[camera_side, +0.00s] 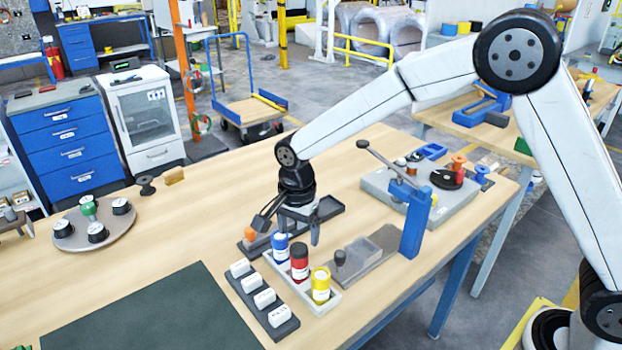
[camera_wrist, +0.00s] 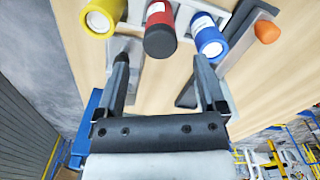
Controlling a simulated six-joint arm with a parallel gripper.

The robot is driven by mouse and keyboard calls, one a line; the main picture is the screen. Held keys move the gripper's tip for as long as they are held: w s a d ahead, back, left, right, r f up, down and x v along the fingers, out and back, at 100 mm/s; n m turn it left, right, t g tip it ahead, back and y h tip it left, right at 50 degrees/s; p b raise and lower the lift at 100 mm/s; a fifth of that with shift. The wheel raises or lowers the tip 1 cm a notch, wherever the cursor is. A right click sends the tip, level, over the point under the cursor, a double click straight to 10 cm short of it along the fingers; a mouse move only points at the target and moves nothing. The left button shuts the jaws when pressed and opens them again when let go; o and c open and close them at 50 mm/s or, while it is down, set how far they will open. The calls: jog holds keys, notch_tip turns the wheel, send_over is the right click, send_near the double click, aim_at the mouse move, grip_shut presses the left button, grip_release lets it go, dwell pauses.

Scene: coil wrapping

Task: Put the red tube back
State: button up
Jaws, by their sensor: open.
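The red tube (camera_side: 299,262) stands upright in a light grey rack (camera_side: 333,298), between the blue tube (camera_side: 281,249) and the yellow tube (camera_side: 320,286). My gripper (camera_side: 288,232) is open and empty, just behind the tubes in the side view. In the wrist view the red tube (camera_wrist: 161,30) lies ahead of my open gripper (camera_wrist: 162,66), roughly centred between its fingers and apart from them. The yellow tube (camera_wrist: 101,15) is to its left and the blue tube (camera_wrist: 209,41) to its right. The rack is mostly hidden there.
A dark block with white labelled pieces (camera_side: 263,299) lies in front of the rack. An orange piece (camera_side: 250,239) is to its left. A grey fixture with a dark knob (camera_side: 340,257) and a blue post (camera_side: 415,222) stand to the right. A dark mat (camera_side: 150,315) lies front left.

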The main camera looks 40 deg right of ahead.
jog(key=shift+r, duration=1.95)
jog(key=shift+d, duration=0.15)
jog(key=s+d+f+n+t, duration=0.2)
jog(key=s+d+f+n, duration=0.1)
jog(key=s+d+n, duration=1)
jog(key=s, duration=0.5)
jog(key=shift+d+f+n+t, duration=0.2)
jog(key=shift+d+n+t, duration=0.1)
jog(key=shift+d, duration=0.05)
jog(key=shift+w, duration=0.1)
